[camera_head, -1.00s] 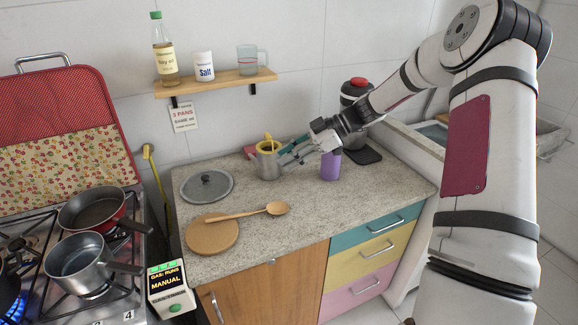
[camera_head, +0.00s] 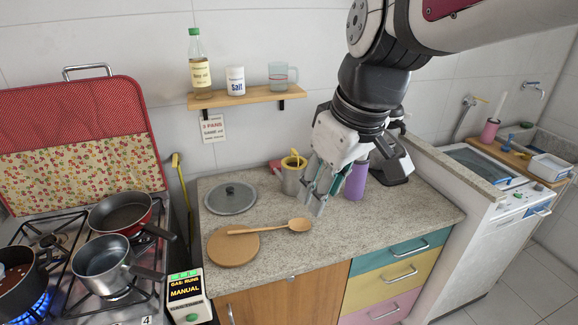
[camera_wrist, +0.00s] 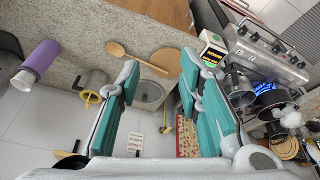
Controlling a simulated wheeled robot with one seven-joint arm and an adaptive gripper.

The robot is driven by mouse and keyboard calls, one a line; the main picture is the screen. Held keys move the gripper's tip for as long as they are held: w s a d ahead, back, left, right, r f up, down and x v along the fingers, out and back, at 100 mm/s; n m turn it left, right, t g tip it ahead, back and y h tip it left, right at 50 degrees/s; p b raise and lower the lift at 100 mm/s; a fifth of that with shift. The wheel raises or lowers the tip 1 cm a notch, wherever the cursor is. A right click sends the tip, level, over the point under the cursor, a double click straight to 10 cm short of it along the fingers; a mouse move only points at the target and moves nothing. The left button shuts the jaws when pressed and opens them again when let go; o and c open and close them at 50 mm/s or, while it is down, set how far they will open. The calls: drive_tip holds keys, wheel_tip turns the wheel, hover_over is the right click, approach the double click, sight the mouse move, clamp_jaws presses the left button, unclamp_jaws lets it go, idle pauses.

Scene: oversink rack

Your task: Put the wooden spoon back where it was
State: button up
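The wooden spoon (camera_head: 270,228) lies on the granite counter. Its handle rests over the round wooden board (camera_head: 234,247) and its bowl points right, toward my gripper. My gripper (camera_head: 318,190) hangs above the counter just right of the spoon's bowl, with its fingers apart and nothing between them. In the wrist view the open teal-padded fingers (camera_wrist: 158,100) frame the counter, and the spoon (camera_wrist: 133,57) shows beyond them, apart from the gripper. A metal canister (camera_head: 291,180) with a yellow utensil in it stands behind my gripper.
A purple cup (camera_head: 356,180) stands right of my gripper. The stove at left holds pans (camera_head: 103,261) and has a lit blue flame. A wall shelf (camera_head: 247,98) carries a bottle, a salt jar and a glass mug.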

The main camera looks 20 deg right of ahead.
drive_tip(key=s+d+r+m+t+h, duration=0.1)
drive_tip(key=s+m+t, duration=0.1)
drive_tip(key=s+m, duration=0.2)
drive_tip(key=s, duration=0.3)
drive_tip(key=shift+s, duration=0.35)
drive_tip(key=shift+a, duration=0.1)
